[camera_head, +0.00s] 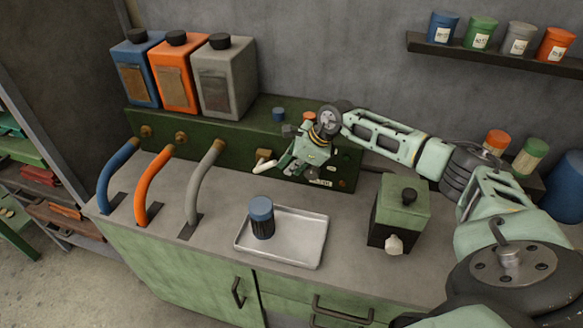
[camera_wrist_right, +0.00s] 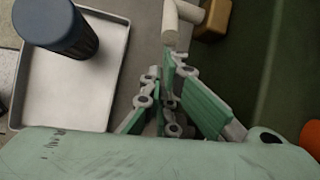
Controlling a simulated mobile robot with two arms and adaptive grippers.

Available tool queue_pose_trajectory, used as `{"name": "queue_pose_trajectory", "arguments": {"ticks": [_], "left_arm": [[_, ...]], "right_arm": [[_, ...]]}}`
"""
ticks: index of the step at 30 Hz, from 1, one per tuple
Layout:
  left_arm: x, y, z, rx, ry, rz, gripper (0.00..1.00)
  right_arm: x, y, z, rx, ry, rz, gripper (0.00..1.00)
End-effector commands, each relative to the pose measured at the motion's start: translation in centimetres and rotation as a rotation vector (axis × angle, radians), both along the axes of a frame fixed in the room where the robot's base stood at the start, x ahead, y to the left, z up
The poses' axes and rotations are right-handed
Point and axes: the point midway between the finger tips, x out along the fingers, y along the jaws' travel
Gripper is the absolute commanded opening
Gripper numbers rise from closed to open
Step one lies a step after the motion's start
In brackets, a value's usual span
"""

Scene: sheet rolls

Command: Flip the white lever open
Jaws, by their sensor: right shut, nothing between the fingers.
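The white lever (camera_head: 265,166) is a short pale bar on the front of the green machine (camera_head: 225,142), just below a tan block (camera_head: 264,154). It also shows in the wrist view (camera_wrist_right: 170,24) at the top, beside the tan block (camera_wrist_right: 210,20). My right gripper (camera_head: 287,163) is shut and empty, just right of the lever in the head view. In the wrist view its green fingers (camera_wrist_right: 168,72) point up towards the lever's near end; I cannot tell whether they touch it. My left gripper is not in view.
A metal tray (camera_head: 290,258) with a blue-capped jar (camera_head: 261,217) stands in front of the machine. A green box (camera_head: 402,215) with a black knob is to the right. Blue, orange and grey curved pipes (camera_head: 205,180) rise at the left. Three canisters (camera_head: 225,80) stand behind.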

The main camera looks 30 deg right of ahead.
Motion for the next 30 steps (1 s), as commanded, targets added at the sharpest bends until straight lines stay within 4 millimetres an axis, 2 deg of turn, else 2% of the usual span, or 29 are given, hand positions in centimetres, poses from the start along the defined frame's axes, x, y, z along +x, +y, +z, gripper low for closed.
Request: {"name": "queue_pose_trajectory", "arguments": {"ticks": [11, 15, 30], "left_arm": [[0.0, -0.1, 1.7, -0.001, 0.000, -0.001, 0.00], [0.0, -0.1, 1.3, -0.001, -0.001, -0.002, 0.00], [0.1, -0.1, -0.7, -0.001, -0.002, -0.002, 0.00]], "right_arm": [[1.4, 1.2, 3.1, -0.167, 0.190, 0.003, 0.00], [2.1, 1.8, 4.0, -0.254, 0.291, 0.002, 0.00], [4.2, 3.6, 6.1, -0.248, 0.288, 0.001, 0.00]]}}
